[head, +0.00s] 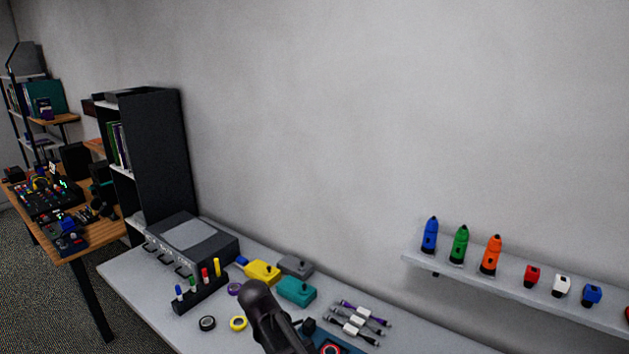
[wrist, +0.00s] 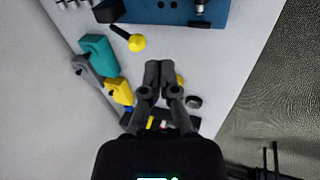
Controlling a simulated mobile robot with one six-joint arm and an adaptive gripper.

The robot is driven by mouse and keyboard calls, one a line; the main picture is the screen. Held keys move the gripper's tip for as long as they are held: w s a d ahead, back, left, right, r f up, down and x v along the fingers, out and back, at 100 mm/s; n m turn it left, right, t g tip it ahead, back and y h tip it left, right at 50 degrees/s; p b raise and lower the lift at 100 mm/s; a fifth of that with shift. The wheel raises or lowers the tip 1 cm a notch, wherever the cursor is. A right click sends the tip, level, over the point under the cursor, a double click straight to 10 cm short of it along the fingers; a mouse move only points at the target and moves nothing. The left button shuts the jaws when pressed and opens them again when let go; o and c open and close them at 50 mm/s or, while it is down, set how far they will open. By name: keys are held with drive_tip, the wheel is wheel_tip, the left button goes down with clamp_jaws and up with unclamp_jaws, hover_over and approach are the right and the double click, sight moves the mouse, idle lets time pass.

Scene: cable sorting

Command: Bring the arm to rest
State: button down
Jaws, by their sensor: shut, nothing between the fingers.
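My gripper (wrist: 160,66) shows in the wrist view with its two dark fingers together, shut and empty. It is over the pale table (wrist: 222,68), with no object between the fingertips. In the head view a dark part of my arm (head: 268,315) rises at the bottom middle, in front of the table, and the fingers cannot be made out there. Several cables (head: 357,320) in grey, white and purple lie on the table to the right of my arm.
Yellow (head: 262,272), teal (head: 296,291) and grey (head: 295,265) boxes stand near the arm. A marker rack (head: 201,294), tape rolls (head: 207,323) and a drawer unit (head: 190,245) are to the left. A wall shelf (head: 510,283) holds colored items.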

drive_tip(key=s+d+f+m+g, duration=0.1)
drive_tip(key=s+d+m, duration=0.2)
drive_tip(key=d, duration=0.6)
drive_tip(key=s+d+m+g+y+b, duration=0.1)
drive_tip(key=s+d+m, duration=0.2)
drive_tip(key=d, duration=0.7)
drive_tip(key=s+d+f+m+g, duration=0.1)
drive_tip(key=s+d+m, duration=0.2)
drive_tip(key=d, duration=0.6)
drive_tip(key=shift+d+f+m+g+y, duration=0.35)
drive_tip(key=shift+m+g+y, duration=0.05)
drive_tip(key=shift+m, duration=0.3)
